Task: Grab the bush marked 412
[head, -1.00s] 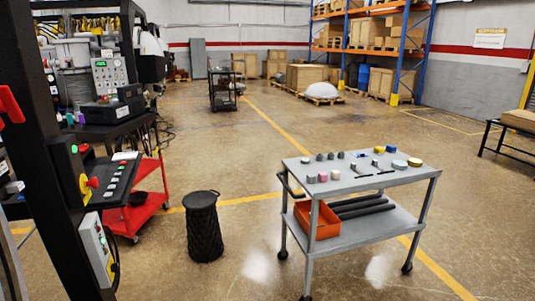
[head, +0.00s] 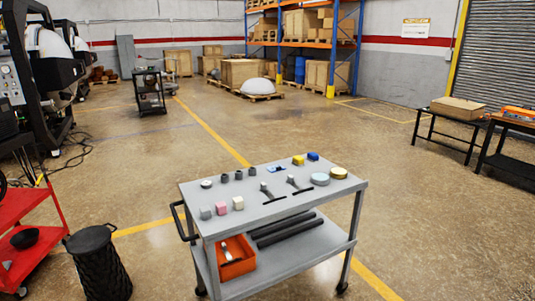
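Several small dark grey cylindrical pieces stand in a row near the back left of the grey cart's top (head: 330,197). One such dark piece, a possible bush (head: 238,175), is in that row; no marking such as 412 is legible at this distance. A grey-white ring-like piece (head: 206,184) sits at the row's left end. Neither of my grippers is in view.
The cart top also holds a pink block (head: 220,208), a yellow block (head: 298,160), a light blue disc (head: 320,179) and a yellow disc (head: 339,173). An orange bin (head: 236,258) is on its lower shelf. A black woven stool (head: 98,262) and red cart (head: 28,240) stand left. Floor behind is open.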

